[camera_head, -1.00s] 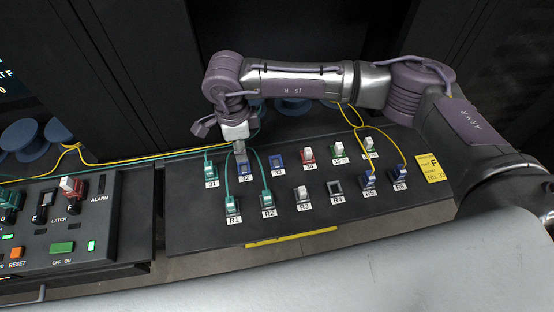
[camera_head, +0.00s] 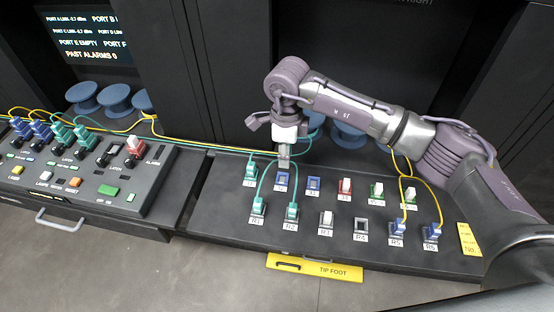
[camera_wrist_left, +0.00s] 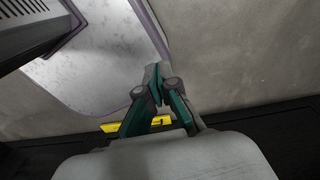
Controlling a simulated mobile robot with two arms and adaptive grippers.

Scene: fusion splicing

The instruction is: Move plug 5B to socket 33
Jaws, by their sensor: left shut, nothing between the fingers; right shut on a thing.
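My right gripper (camera_head: 284,161) points down at the back row of the black socket panel (camera_head: 225,215), just above blue-framed socket 32 (camera_head: 281,181). It is shut on a small plug, mostly hidden between the fingers; its label cannot be read, nor whether it touches the socket. Socket 33 (camera_head: 313,185), a blue frame with no plug in it, lies just right of socket 32. My left gripper (camera_wrist_left: 158,82) is shut and empty in the left wrist view, with green-padded fingers, away from the sockets.
Teal plugs stand in R1 (camera_head: 258,207) and R2 (camera_head: 291,211), with teal cables arching near the right gripper. Blue plugs with yellow cables stand at R5 (camera_head: 397,227) and R6 (camera_head: 431,231). A control console (camera_head: 150,190) is at left.

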